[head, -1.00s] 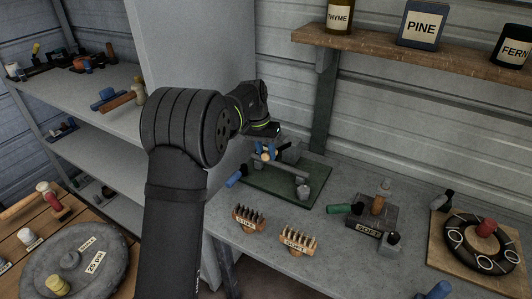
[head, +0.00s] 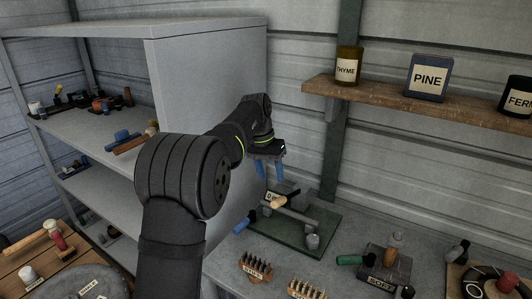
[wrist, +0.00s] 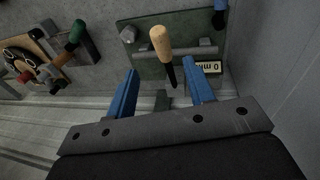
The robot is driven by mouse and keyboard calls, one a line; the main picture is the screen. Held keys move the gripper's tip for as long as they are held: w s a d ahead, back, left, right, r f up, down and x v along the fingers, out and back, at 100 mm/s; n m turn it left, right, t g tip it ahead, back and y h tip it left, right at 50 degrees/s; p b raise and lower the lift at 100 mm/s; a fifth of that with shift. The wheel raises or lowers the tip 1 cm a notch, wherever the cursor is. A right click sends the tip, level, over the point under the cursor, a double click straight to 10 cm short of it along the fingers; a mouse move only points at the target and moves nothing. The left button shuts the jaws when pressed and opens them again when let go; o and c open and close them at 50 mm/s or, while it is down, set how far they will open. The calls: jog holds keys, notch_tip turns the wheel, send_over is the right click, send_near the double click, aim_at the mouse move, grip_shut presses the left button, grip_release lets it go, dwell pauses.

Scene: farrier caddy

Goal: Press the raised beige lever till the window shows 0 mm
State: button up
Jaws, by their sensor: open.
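The beige lever (head: 284,201) is on a green plate (head: 315,240). In the wrist view the beige grip (wrist: 160,42) on its dark stem points up the picture. The white window (wrist: 208,67) beside it appears to read 0 mm, upside down in that view; in the head view the window (head: 271,197) is partly hidden by the lever. My gripper (head: 268,174) is above the fixture, with its blue fingers pointing down. In the wrist view my gripper (wrist: 160,77) is open, fingers apart and empty. I see no contact with the lever.
A grey bar (head: 298,215) and a dark blue handle (head: 243,222) are on the same fixture. The grey cabinet wall (head: 212,100) stands close left of my gripper.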

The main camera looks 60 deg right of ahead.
notch_tip(320, 180, up, 7)
jog(key=w, duration=0.1)
jog(key=shift+a+r, duration=0.2)
jog(key=shift+a, duration=0.05)
jog(key=shift+w, duration=0.15)
jog(key=w+a+r+n+t+h, duration=0.1)
jog(key=w+a+r+n, duration=0.15)
jog(key=a, duration=0.45)
jog(key=w+a+r+n, duration=0.15)
jog(key=w+a, duration=0.25)
jog(key=a, duration=0.4)
jog(key=a+n+t+h, duration=0.1)
jog(key=a+n+t, duration=0.1)
jog(key=a, duration=1.5)
jog(key=s+a+f+n+t, duration=0.2)
jog(key=s+a+f, duration=0.3)
jog(key=a+f, duration=0.4)
jog(key=s+a+f+n+t, duration=0.2)
jog(key=s+a+f+n, duration=0.2)
jog(key=a, duration=1.1)
notch_tip(320, 180, down, 5)
jog(key=shift+s+a+r+y, duration=0.1)
jog(key=shift+s+a+y, duration=0.2)
jog(key=shift+s, duration=0.9)
